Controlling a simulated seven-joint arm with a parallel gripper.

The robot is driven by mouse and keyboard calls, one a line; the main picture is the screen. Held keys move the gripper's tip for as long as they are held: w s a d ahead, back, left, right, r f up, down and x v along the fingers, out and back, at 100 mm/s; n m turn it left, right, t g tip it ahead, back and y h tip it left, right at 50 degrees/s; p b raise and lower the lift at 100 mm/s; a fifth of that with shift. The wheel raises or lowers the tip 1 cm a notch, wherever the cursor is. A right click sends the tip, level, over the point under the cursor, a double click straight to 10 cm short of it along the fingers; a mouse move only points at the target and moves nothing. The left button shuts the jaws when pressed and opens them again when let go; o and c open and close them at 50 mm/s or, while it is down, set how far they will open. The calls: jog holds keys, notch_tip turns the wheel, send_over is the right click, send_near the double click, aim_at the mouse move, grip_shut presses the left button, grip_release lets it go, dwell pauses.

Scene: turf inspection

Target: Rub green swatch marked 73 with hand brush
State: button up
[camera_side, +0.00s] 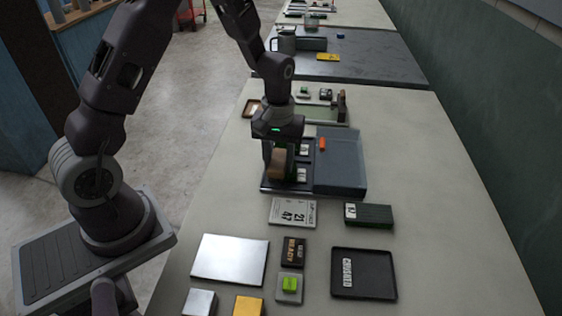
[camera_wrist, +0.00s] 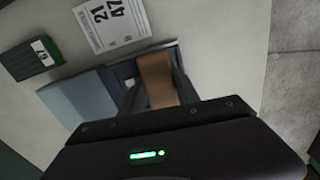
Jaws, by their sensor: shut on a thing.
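My gripper (camera_side: 284,168) is shut on the hand brush, whose brown wooden body (camera_side: 279,161) shows between the fingers. In the wrist view my gripper (camera_wrist: 160,98) holds the same brush (camera_wrist: 155,75) over a dark tray. The tray (camera_side: 266,187) has white number labels (camera_side: 301,175) beside the brush, with a little green by them. The labels are too small to read, so I cannot tell which swatch is marked 73. The brush's underside is hidden, and I cannot tell whether it touches a swatch.
A blue-grey panel (camera_side: 340,165) covers the tray's right side, with a small orange piece (camera_side: 322,144) near its left edge. A card reading 21 and 47 (camera_side: 292,212) and a dark green labelled block (camera_side: 375,215) lie in front. A black tray marked CRUSHED (camera_side: 362,288) lies nearer.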

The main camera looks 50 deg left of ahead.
jog(key=w+a, duration=0.3)
jog(key=shift+w+a, duration=0.1)
jog(key=shift+a, duration=0.2)
jog(key=shift+w+a+r, duration=0.1)
jog(key=shift+w+r, duration=0.05)
notch_tip(320, 180, up, 8)
dwell(0.5)
dwell(0.4)
send_over(234, 159)
jog(key=f, duration=0.2)
jog(key=shift+n, duration=0.4)
notch_tip(234, 159, down, 10)
jog(key=shift+a+r, duration=0.1)
jog(key=shift+r, duration=0.15)
jog(key=shift+f, duration=0.15)
jog(key=shift+f, duration=0.1)
